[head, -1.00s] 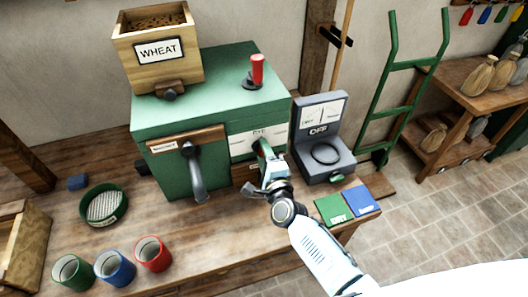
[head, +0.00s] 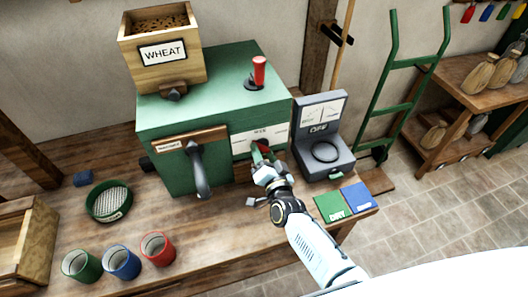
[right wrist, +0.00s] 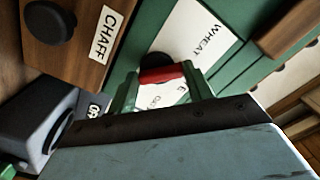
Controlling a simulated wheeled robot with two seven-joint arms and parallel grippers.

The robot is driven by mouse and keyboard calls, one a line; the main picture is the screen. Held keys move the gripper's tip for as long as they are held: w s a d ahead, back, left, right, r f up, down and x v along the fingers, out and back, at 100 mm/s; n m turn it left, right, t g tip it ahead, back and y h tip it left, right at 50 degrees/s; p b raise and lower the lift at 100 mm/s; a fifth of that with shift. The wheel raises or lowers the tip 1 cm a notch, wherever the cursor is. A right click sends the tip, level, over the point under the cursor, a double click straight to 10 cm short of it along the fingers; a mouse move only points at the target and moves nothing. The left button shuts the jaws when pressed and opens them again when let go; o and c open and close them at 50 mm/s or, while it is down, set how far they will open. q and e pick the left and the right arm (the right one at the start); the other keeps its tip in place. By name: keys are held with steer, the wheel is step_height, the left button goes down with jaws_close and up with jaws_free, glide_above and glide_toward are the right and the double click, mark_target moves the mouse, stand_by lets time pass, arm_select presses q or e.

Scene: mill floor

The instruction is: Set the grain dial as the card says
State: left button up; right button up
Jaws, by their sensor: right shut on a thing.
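The green mill (head: 215,80) stands on the bench. A white dial plate (head: 245,138) is on its front; in the right wrist view the plate (right wrist: 197,40) shows the word WHEAT, with other lettering partly hidden. The dial's red pointer (right wrist: 162,74) sits on a black hub there. My right gripper (head: 262,158) is at the dial, with its fingers on either side of the red pointer, shut on it. The card reading WHEAT (head: 163,53) is on the wooden hopper (head: 160,75) on top of the mill. My left gripper is out of view.
A black-handled lever (head: 198,170) hangs from the mill's front, left of the dial. A grey gauge box (head: 325,165) stands at the right, with green (head: 330,207) and blue (head: 357,197) cards before it. Cups (head: 122,262) and a sieve (head: 109,201) are at the left.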

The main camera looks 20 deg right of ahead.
steer(key=shift+n, duration=1.3)
steer(key=shift+f+n, duration=0.1)
steer(key=shift+n, duration=0.2)
steer(key=o, duration=1)
steer(key=s, duration=1.3)
steer(key=shift+s+d+p, duration=0.2)
steer(key=shift+d+p, duration=0.05)
steer(key=shift+p, duration=0.1)
